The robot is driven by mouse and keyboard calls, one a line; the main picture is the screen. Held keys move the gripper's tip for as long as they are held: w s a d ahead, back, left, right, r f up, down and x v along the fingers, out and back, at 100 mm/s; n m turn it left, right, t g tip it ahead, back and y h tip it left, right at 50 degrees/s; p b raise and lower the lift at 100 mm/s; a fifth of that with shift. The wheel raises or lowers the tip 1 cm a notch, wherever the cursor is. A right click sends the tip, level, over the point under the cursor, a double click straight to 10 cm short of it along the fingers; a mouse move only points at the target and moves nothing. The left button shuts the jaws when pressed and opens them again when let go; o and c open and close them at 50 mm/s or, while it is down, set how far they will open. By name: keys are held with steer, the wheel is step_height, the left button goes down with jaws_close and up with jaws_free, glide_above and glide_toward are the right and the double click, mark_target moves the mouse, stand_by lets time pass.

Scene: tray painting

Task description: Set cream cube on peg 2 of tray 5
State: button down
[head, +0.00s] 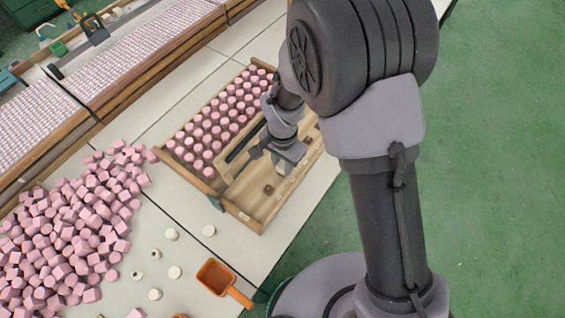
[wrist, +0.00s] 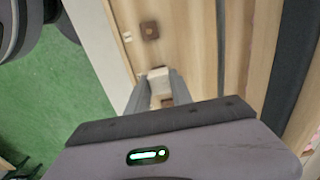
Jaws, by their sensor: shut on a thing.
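My gripper (wrist: 156,93) is shut on a cream cube (wrist: 158,77), which shows between the two fingertips in the wrist view. In the head view my gripper (head: 280,160) is over the bare strip of a wooden tray (head: 250,207); the cube cannot be made out there. A brown square mark with a dark centre (wrist: 150,30) lies on the wood ahead of the cube, apart from it. Another brown patch (wrist: 167,103) shows between the fingers behind the cube. I cannot tell whether the cube touches the wood. Tray and peg numbers are not readable.
Pink pieces (head: 207,139) stand in rows in the tray's left part, beside a dark bar (head: 240,146). A heap of pink pieces (head: 75,235) lies at the left. Loose cream pieces (head: 171,234) and an orange scoop (head: 215,278) lie in front. Green floor (head: 500,150) is at the right.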

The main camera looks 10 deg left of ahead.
mark_target(282, 165)
steer(key=shift+f+b, duration=0.55)
steer(key=shift+b, duration=0.15)
stand_by(0.4)
steer(key=c, duration=0.6)
jaws_free()
steer(key=shift+r, duration=0.15)
step_height(282, 165, up, 6)
steer(key=p, duration=0.4)
